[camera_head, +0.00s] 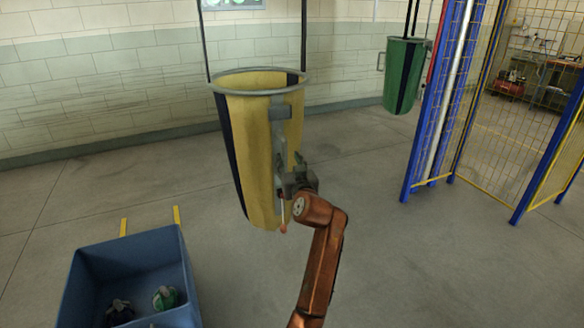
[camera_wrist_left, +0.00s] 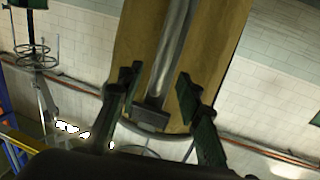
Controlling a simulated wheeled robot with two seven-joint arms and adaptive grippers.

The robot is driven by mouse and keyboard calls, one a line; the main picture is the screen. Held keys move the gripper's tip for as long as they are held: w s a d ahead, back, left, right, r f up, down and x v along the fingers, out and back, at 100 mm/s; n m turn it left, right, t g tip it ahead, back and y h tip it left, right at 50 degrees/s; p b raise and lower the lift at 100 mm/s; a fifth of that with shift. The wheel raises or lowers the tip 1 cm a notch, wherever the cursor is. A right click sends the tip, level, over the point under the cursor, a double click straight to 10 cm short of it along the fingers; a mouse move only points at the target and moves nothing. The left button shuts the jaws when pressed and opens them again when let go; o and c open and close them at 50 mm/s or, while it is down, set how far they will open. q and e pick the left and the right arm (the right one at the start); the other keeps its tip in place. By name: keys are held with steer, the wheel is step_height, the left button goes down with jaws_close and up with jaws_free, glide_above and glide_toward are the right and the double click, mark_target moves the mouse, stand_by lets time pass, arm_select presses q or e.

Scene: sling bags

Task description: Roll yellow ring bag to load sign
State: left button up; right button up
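The yellow ring bag (camera_head: 256,150) hangs upright from dark straps, with a grey ring (camera_head: 230,88) around its mouth and dark vertical stripes. A grey metal handle bar runs down its side, and it also shows in the left wrist view (camera_wrist_left: 176,45). My left gripper (camera_head: 297,180) is at the lower part of this bar. In the left wrist view its two fingers (camera_wrist_left: 155,95) stand apart on either side of the bar, with yellow cloth showing between. My right gripper is not in view. A sign panel (camera_head: 232,3) on the back wall is cut off, its content unreadable.
A green bag (camera_head: 401,80) hangs at the back right. Blue posts and yellow mesh fencing (camera_head: 545,110) stand at the right. A blue bin (camera_head: 130,260) with a few items inside stands at the lower left. The floor between bag and fence is clear.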

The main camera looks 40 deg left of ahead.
arm_select(q)
steer(key=v, duration=0.5)
steer(key=shift+s+d, duration=0.2)
steer(key=shift+d, duration=0.05)
stand_by(0.9)
